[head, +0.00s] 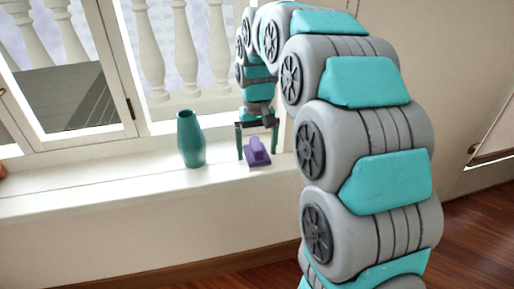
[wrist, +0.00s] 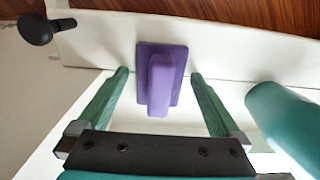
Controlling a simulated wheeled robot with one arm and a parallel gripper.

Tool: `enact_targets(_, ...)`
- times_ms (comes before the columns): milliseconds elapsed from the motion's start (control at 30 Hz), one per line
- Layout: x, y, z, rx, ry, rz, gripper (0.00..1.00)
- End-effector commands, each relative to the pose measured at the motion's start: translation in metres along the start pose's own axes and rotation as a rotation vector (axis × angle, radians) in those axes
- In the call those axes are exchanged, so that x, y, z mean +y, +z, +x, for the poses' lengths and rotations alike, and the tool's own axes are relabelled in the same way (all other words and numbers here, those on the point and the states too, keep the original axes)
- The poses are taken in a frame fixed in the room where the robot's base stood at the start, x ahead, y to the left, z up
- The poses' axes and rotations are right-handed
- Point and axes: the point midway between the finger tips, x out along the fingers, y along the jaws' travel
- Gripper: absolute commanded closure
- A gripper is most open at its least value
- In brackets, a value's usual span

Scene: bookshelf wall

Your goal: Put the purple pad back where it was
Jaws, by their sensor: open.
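The purple pad (head: 257,153) sits on the white window sill, with a raised block-like grip on its flat base. My gripper (head: 257,150) is open and points down at the pad, with a green finger on either side of it. In the wrist view the purple pad (wrist: 160,78) lies between and slightly beyond the fingertips of my gripper (wrist: 160,75), with a gap on both sides. I cannot tell whether the pad is touched from the head view.
A teal vase (head: 190,140) stands on the sill (head: 100,190) left of the pad; it also shows at the right of the wrist view (wrist: 290,120). Windows with white balusters are behind. A black knob (wrist: 35,29) shows at the wrist view's upper left. The sill's left stretch is mostly clear.

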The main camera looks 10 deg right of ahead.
Motion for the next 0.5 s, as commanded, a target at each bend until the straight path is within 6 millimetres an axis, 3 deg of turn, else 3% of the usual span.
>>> enact_targets(233, 0.000, -0.001, -0.011, 0.003, 0.000, 0.000, 0.00)
enact_targets(500, 0.000, -0.002, -0.060, 0.006, -0.001, 0.000, 0.00)
